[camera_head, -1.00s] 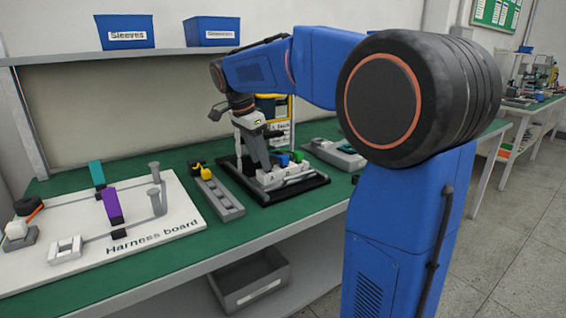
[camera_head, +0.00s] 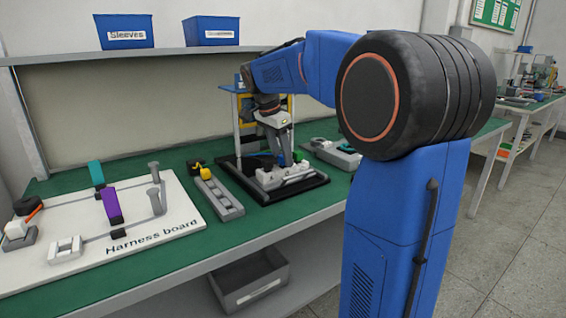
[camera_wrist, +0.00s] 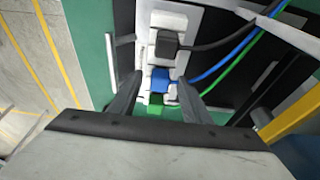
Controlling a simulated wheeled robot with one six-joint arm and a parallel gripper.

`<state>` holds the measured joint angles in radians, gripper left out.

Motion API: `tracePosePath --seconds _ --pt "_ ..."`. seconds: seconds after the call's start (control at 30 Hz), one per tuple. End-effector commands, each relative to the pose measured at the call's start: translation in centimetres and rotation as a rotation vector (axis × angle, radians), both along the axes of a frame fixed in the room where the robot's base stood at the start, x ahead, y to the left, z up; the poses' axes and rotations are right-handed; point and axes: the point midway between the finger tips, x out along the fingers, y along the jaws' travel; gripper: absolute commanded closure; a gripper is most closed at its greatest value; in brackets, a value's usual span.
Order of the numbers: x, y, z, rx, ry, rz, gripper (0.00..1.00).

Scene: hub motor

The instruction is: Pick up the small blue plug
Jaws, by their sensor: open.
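The small blue plug (camera_wrist: 160,80) sits in a white holder, between a dark grey plug (camera_wrist: 166,43) and a green plug (camera_wrist: 156,100) in the wrist view. A blue cable runs off to the upper right. My gripper (camera_wrist: 160,77) is open, its two fingers on either side of the blue plug in that view. I cannot tell whether the fingers touch it or how far above it they are. In the head view my gripper (camera_head: 277,152) points down over the white holder (camera_head: 284,175), and the blue plug is mostly hidden there.
The holder stands on a black base (camera_head: 262,196) on the green bench. A grey rail with a yellow piece (camera_head: 205,174) and the harness board (camera_head: 150,236) lie to the left. A grey fixture (camera_head: 335,155) stands right. A frame with posts stands behind my gripper.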

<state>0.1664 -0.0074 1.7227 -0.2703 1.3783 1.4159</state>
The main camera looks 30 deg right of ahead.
Motion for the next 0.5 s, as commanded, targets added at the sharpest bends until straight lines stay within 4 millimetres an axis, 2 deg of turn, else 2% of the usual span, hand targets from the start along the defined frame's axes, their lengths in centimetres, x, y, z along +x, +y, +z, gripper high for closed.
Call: tracePosePath --seconds 0.17,0.37,0.5 --pt "0.00 0.01 0.01 0.000 0.000 0.000 0.56" --pt "-0.01 0.02 0.01 0.000 0.000 0.000 1.00" --pt "-0.01 0.03 0.02 0.000 0.000 0.000 1.00"
